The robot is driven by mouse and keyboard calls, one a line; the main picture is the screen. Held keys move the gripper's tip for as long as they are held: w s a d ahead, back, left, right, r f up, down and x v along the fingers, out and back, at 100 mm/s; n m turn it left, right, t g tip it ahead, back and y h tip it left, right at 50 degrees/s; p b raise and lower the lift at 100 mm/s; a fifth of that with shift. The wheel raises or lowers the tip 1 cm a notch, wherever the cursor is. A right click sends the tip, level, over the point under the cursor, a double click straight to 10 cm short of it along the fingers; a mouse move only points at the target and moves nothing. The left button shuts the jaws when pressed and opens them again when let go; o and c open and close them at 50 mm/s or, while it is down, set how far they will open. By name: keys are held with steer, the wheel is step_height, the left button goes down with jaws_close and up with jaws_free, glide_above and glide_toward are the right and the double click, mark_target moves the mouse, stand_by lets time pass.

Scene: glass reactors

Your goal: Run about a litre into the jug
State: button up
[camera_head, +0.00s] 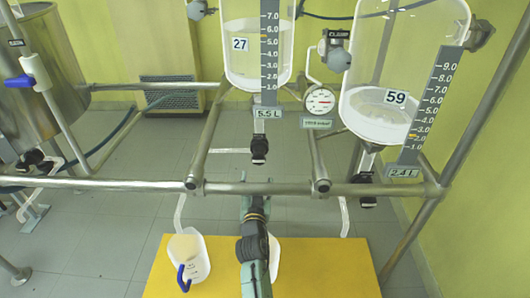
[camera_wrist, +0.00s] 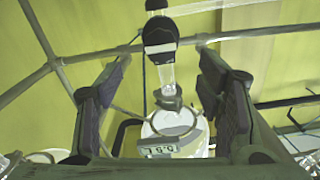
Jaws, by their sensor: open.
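My gripper (camera_wrist: 165,75) is open and empty. In the wrist view, a black drain valve handle (camera_wrist: 160,33) hangs beyond the fingers, between them across the picture, apart from both. It appears to belong to vessel 27, whose 5.5 L label also shows there. In the head view, vessel 27 (camera_head: 240,62) holds pale liquid, with its black valve (camera_head: 260,146) below. Vessel 59 (camera_head: 372,106), labelled 2.4 L, stands right, with its own dark valve (camera_head: 367,190). A white jug with a blue handle (camera_head: 195,257) stands on the yellow table (camera_head: 335,270). My arm partly hides another white container (camera_head: 275,258).
A horizontal steel rail (camera_head: 110,184) crosses in front of the vessels, close to my arm. A round gauge (camera_head: 319,100) hangs between them. A steel tank (camera_head: 40,85) with a blue-handled valve (camera_head: 19,80) is at left. Thin tubes hang down towards the table.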

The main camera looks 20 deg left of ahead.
mark_target(259, 161)
steer(key=p+x, duration=0.1)
steer(key=x, duration=0.9)
steer(key=shift+w+a, duration=0.1)
steer(key=shift+w, duration=0.2)
steer(key=c, duration=1.1)
steer(key=shift+c, duration=0.2)
steer(key=shift+n, duration=0.4)
steer(key=n, duration=0.4)
steer(key=shift+n, duration=0.3)
steer(key=n, duration=0.5)
steer(key=shift+r+n+p, duration=0.1)
steer(key=shift+n+p, duration=0.2)
steer(key=shift+p, duration=0.05)
steer(key=n+p, duration=0.1)
steer(key=n, duration=0.5)
steer(key=shift+p, duration=0.3)
steer(key=n+p, duration=0.1)
steer(key=n, duration=0.4)
steer(key=shift+n, duration=0.4)
